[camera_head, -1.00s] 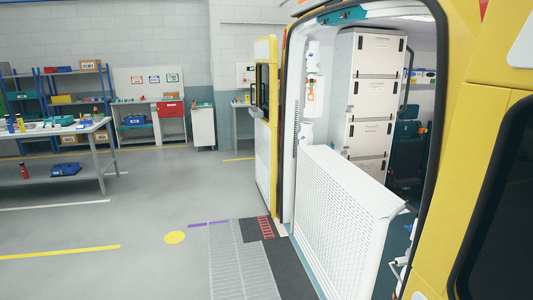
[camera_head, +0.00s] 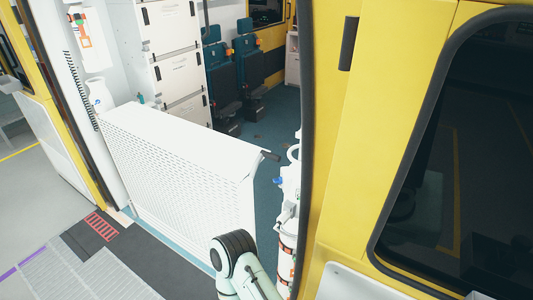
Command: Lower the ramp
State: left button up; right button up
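The ramp (camera_head: 180,165) is a white perforated panel standing folded up in the open doorway of the yellow vehicle. A short dark handle (camera_head: 270,155) sticks out at its upper right corner. A pale arm link of mine with a dark joint shows at the bottom, in front of the ramp's lower right part. Neither gripper's fingers are in the picture.
The yellow door panel (camera_head: 365,130) with a dark window stands at the right, close to my arm. White cabinets (camera_head: 180,60) and dark seats (camera_head: 240,70) are inside. The floor outside holds a grey ribbed plate (camera_head: 85,275) and a red grating (camera_head: 102,226).

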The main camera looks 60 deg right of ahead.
aim_at(189, 202)
jog(key=i+j+z, duration=0.1)
jog(key=i+z, duration=0.15)
jog(key=i, duration=1.05)
